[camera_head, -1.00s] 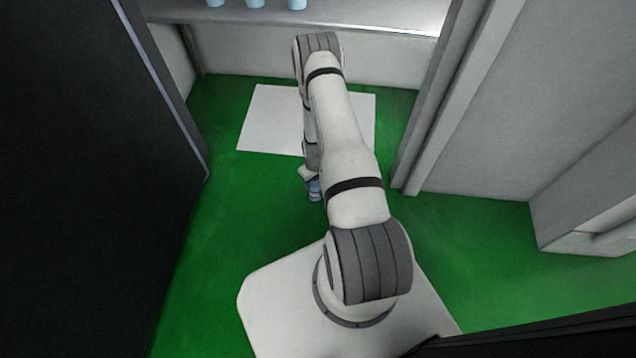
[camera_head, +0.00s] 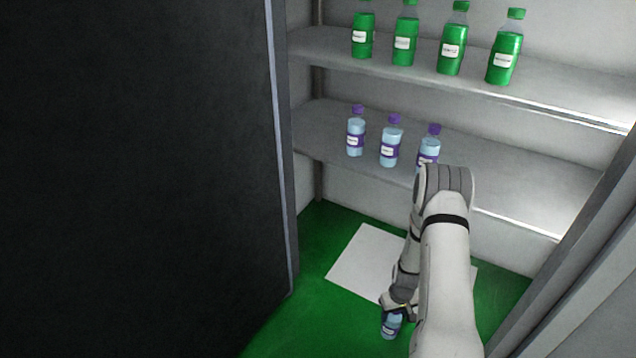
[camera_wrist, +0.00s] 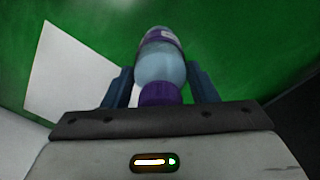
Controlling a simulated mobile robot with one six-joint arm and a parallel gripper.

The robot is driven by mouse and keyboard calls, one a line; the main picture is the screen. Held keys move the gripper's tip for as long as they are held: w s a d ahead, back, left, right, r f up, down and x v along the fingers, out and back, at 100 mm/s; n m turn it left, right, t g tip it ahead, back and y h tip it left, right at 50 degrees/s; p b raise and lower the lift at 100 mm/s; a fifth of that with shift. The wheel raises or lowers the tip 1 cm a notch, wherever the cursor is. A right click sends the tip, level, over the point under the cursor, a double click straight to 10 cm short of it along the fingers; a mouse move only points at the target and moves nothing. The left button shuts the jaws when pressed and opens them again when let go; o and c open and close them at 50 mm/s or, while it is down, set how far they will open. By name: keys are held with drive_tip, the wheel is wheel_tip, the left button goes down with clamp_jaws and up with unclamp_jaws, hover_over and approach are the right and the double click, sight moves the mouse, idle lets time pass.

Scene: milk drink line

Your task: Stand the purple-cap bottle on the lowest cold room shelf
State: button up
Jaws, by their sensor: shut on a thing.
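My gripper (camera_head: 396,309) is shut on the purple-cap bottle (camera_head: 391,325), which hangs below it above the green floor. In the wrist view the bottle (camera_wrist: 160,62) lies between the two blue fingers of my gripper (camera_wrist: 160,82), its purple cap toward the wrist and its pale blue body pointing away. The lowest shelf (camera_head: 505,196) of the cold room carries a row of 3 purple-cap bottles (camera_head: 391,142) on its left part, the rightmost partly hidden by my arm. My gripper is in front of this shelf and lower than it.
An upper shelf (camera_head: 585,105) holds several green bottles (camera_head: 404,35). A dark door or panel (camera_head: 140,180) stands at the left, and a grey frame (camera_head: 560,275) at the right. The lowest shelf is bare right of the bottles. A white mat (camera_head: 361,262) lies on the floor.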

drive_tip(key=w+a+r+m, duration=0.1)
drive_tip(key=w+a+r, duration=0.2)
drive_tip(key=r, duration=0.6)
drive_tip(key=w+a+r, duration=0.2)
drive_tip(key=a+r, duration=0.1)
drive_tip(key=r, duration=0.6)
drive_tip(key=s+a+r+p, duration=0.2)
drive_tip(key=r+p, duration=0.7)
drive_tip(key=r, duration=0.2)
drive_tip(key=s+a+r+m+p, duration=0.1)
drive_tip(key=a+r+p, duration=0.2)
drive_tip(key=r+p, duration=0.7)
drive_tip(key=s+a+r+p, duration=0.2)
drive_tip(key=r+p, duration=0.6)
drive_tip(key=r, duration=0.4)
drive_tip(key=s+f, duration=0.3)
drive_tip(key=f, duration=1.2)
drive_tip(key=shift+s+d+f, duration=0.25)
drive_tip(key=shift+s+d, duration=0.15)
